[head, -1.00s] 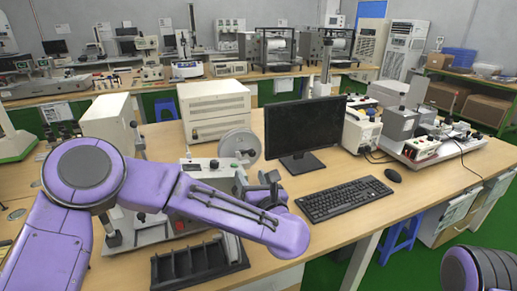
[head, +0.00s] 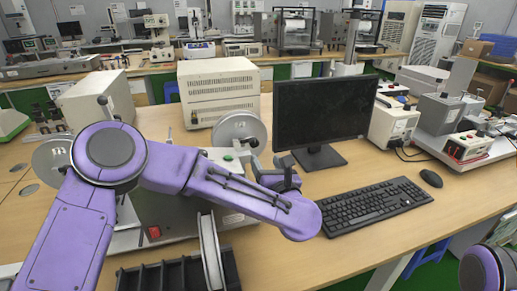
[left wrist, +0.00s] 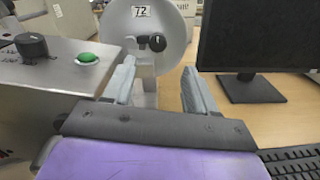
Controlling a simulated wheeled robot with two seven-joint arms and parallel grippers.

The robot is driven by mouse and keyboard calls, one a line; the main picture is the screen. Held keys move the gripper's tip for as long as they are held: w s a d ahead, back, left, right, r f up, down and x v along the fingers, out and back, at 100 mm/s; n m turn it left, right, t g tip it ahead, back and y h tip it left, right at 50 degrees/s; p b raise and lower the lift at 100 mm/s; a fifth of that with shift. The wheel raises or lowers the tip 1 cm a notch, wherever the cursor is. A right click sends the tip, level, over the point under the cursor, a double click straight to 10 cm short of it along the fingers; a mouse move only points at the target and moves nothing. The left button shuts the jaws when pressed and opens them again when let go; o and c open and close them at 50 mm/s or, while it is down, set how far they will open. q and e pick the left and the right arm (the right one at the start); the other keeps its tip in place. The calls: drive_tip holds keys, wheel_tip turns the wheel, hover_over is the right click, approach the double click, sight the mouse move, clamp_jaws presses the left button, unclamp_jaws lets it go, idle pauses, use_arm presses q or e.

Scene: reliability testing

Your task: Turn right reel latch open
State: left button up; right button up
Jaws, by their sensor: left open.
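The right reel (head: 241,128) is a round grey disc at the right side of the bench machine (head: 150,212). In the left wrist view the reel (left wrist: 150,15) carries a label reading 72, and its small dark latch (left wrist: 152,42) sits below that label, lying roughly sideways. My left gripper (head: 283,172) is in front of the machine, short of the reel. In the left wrist view its two grey fingers (left wrist: 160,82) are apart and empty, pointing toward the reel with the latch between their lines. Part of my right arm shows at the lower right; its gripper is out of view.
A monitor (head: 325,110) stands close right of the reel, with a keyboard (head: 375,205) and mouse (head: 431,178) in front. The machine's green button (left wrist: 87,58) and black knob (left wrist: 32,46) lie left of my fingers. A black rack (head: 180,275) is at the front edge.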

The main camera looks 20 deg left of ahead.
sight(255, 144)
use_arm(q)
drive_tip(key=p+x, duration=0.2)
drive_tip(key=x, duration=0.7)
drive_tip(key=shift+s+a+r, duration=0.1)
drive_tip(key=shift+r, duration=0.05)
drive_tip(key=c, duration=1.1)
drive_tip(key=shift+o, duration=0.2)
